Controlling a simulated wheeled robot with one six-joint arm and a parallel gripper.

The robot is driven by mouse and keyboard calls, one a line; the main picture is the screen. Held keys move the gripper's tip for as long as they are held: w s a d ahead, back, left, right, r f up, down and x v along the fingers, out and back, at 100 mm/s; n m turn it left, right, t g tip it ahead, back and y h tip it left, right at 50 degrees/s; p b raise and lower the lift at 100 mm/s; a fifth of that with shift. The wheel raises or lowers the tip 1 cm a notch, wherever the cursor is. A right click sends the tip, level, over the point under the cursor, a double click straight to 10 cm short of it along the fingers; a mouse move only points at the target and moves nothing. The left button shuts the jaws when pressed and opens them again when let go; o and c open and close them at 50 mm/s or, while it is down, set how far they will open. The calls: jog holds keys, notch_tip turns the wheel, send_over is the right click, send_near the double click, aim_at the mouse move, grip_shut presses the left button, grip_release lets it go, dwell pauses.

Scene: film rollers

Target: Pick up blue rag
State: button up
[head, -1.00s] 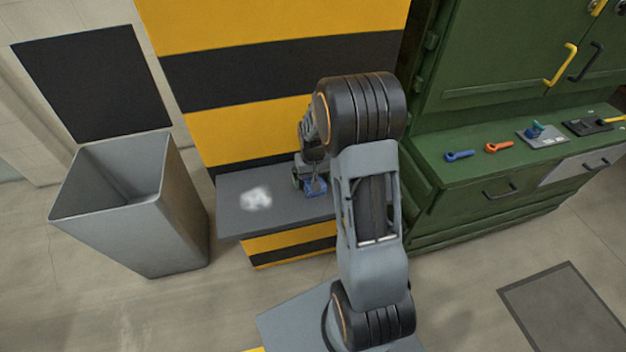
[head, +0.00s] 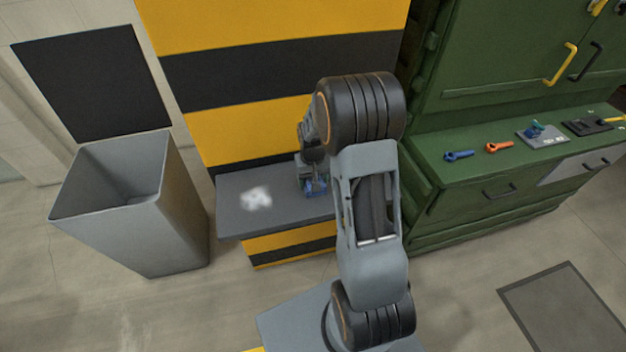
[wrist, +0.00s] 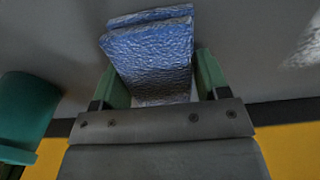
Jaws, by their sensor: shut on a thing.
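The blue rag (wrist: 150,52) is a folded, textured cloth between the two green fingers of my gripper (wrist: 158,78) in the wrist view. The fingers are shut on it from both sides. In the head view the rag (head: 316,187) shows as a small blue patch at my gripper (head: 312,176), over the right part of the grey shelf (head: 232,190). My arm partly hides the gripper there. I cannot tell whether the rag still touches the shelf.
A white patch (head: 256,198) lies on the shelf to the left of the rag. A grey open bin (head: 180,215) stands left of the shelf. A green cabinet (head: 480,175) with a blue tool (head: 459,155) and an orange tool (head: 498,147) on its ledge stands to the right.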

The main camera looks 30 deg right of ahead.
jog(key=shift+r, duration=0.55)
notch_tip(320, 180, up, 2)
jog(key=shift+r, duration=0.15)
jog(key=s+r, duration=0.2)
jog(key=s+d+r+b, duration=0.1)
jog(key=s+r, duration=0.1)
jog(key=r, duration=0.1)
jog(key=shift+s, duration=0.1)
jog(key=s+d+r, duration=0.1)
jog(key=s+r, duration=0.1)
jog(key=s, duration=0.2)
jog(key=s+d+r+b, duration=0.1)
jog(key=s+r, duration=0.1)
jog(key=s, duration=0.3)
jog(key=shift+s+d+r, duration=0.2)
jog(key=shift+r, duration=0.1)
